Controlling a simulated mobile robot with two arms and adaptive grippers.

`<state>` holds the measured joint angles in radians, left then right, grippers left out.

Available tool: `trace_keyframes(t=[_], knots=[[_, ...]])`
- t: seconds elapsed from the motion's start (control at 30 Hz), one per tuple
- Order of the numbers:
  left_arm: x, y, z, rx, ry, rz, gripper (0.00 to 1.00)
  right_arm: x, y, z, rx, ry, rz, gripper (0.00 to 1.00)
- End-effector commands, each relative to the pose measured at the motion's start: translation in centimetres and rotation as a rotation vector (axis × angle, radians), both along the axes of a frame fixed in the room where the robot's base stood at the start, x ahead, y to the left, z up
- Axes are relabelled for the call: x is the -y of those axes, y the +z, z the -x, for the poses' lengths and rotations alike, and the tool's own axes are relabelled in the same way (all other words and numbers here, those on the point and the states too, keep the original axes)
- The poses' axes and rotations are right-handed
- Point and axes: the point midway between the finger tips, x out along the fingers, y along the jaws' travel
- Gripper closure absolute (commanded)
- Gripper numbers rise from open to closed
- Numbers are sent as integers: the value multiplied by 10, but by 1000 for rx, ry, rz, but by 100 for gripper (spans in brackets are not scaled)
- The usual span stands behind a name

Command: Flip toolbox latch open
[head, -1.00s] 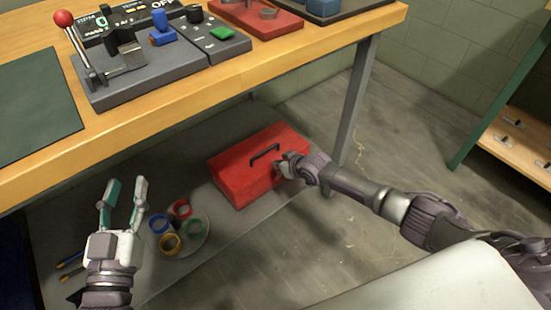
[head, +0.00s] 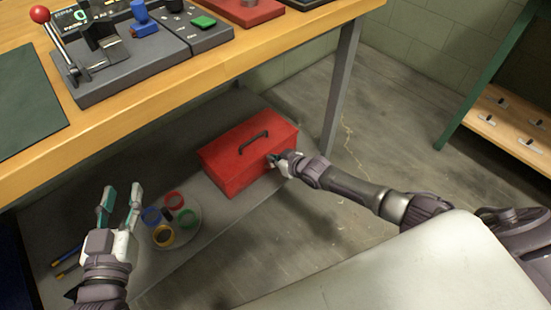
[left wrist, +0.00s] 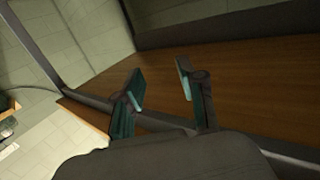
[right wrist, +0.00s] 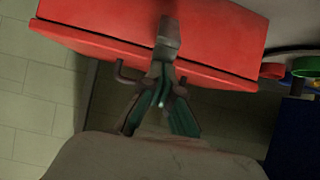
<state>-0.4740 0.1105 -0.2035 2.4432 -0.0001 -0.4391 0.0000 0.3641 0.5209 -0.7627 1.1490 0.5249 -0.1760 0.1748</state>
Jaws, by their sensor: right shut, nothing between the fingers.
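A red toolbox (head: 232,168) with a dark top handle sits on the low shelf under the workbench, its lid down. In the right wrist view the toolbox (right wrist: 225,35) fills the top. A grey latch (right wrist: 168,38) stands out at the middle of its front edge. My right gripper (head: 273,160) is at the toolbox front; in the right wrist view its fingertips (right wrist: 160,75) are together just by the latch. I cannot tell whether they touch it. My left gripper (head: 121,195) is open and empty, left of the toolbox and apart from it.
A round dish (head: 192,238) with coloured rings lies on the shelf left of the toolbox. Pens (head: 68,262) lie further left. The bench top (head: 150,112) overhangs the shelf and a grey leg (head: 341,85) stands behind the toolbox's right side.

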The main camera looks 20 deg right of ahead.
Motion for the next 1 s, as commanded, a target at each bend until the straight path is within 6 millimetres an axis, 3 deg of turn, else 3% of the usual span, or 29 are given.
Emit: trace_keyframes(t=[0.03,1.0], knots=[[-1,-3,1,-15,1,-3,60,2,-7,5,-16,-2,7,100],[-11,-46,14,-277,19,-67,60,4,4,11,-3,-1,2,100]])
